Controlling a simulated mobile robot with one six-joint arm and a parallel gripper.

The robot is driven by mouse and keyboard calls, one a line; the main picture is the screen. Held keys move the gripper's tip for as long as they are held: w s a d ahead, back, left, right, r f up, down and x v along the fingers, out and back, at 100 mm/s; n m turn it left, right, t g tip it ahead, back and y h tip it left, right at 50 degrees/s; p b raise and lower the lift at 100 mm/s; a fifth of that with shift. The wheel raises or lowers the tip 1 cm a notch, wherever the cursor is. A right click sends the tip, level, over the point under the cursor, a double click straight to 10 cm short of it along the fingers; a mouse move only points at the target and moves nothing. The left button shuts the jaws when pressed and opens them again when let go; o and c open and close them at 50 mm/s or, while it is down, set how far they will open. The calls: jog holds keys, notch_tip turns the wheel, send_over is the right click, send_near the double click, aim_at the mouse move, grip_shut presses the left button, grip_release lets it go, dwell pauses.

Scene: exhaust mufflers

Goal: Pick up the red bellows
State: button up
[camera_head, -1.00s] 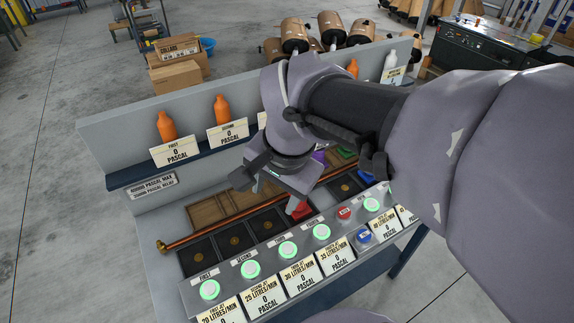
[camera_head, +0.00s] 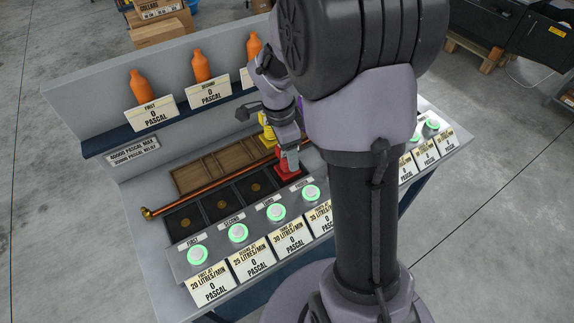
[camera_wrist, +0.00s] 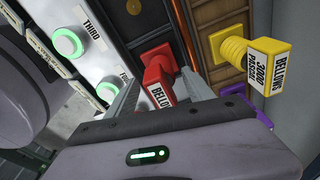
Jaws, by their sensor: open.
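The red bellows (camera_wrist: 160,72) is in the wrist view, with a white label reading "BELL…". It also shows small in the head view (camera_head: 287,167), behind the row of green buttons. My gripper (camera_wrist: 158,98) is open, with one finger on each side of the red bellows in the picture. I cannot tell whether the fingers touch it. In the head view my arm hides much of the bench and part of the gripper (camera_head: 288,152).
A yellow bellows (camera_wrist: 238,52) labelled 3000 PASCAL stands close beside the gripper. A purple part (camera_wrist: 238,101) lies below it. Green-lit buttons (camera_head: 238,233) line the front panel. A copper pipe (camera_head: 210,183) runs behind the dark square slots.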

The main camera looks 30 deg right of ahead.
notch_tip(320, 180, down, 4)
jog(key=shift+w+d+f+b, duration=0.15)
jog(key=shift+f+b, duration=0.1)
jog(key=shift+b, duration=0.7)
jog(key=shift+r, duration=0.15)
jog(key=shift+c, duration=0.4)
grip_shut()
